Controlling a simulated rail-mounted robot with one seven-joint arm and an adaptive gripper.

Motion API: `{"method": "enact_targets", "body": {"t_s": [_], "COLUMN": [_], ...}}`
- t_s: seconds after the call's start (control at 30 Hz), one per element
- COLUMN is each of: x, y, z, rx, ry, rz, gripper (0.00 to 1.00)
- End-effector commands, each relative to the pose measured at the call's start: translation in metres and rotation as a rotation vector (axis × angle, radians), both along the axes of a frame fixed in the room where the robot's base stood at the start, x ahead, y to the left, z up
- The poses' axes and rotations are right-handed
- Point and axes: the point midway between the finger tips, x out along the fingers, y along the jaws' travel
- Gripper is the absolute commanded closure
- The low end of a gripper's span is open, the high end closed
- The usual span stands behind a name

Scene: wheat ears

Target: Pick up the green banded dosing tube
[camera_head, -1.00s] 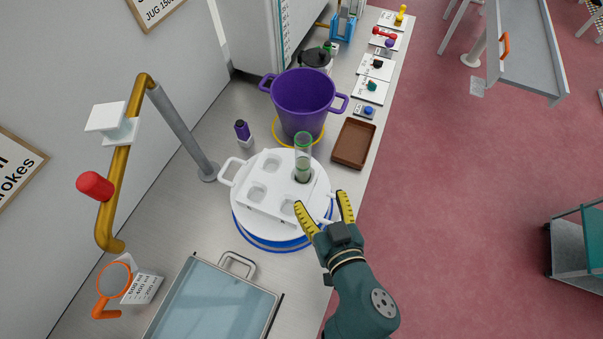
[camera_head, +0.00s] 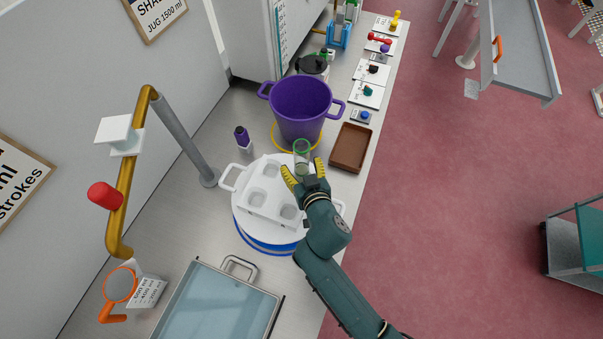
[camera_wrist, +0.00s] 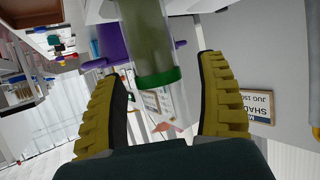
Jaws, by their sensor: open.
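The green banded dosing tube (camera_head: 301,149) is a clear tube with a green band near its rim, standing upright in a white rack (camera_head: 262,206) on a round white turntable with a blue base (camera_head: 262,247). My gripper (camera_head: 304,171) is open at the tube, its yellow ridged fingers toward the tube's sides. In the wrist view the tube (camera_wrist: 158,50) shows its green band and greenish contents between the open fingers (camera_wrist: 165,100), with gaps visible beside it. The tube's lower part is hidden by my gripper in the head view.
A purple pot (camera_head: 302,105) stands just behind the tube. A brown tray (camera_head: 350,147) is at its right. A purple-capped vial (camera_head: 242,138) and a grey post (camera_head: 183,138) are at the left. A glass-topped tray (camera_head: 218,304) lies in front.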

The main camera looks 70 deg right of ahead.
Motion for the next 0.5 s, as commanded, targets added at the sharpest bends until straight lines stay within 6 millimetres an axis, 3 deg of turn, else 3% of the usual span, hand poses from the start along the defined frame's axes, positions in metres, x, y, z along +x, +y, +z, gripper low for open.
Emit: {"method": "enact_targets", "body": {"t_s": [0.2,0.5], "x": [0.0004,0.0002], "y": [-0.0005,-0.0003], "z": [-0.0011,-0.0008], "rx": [0.001,0.001], "ry": [0.001,0.001], "rz": [0.0,0.0], "gripper": [0.26,0.84]}}
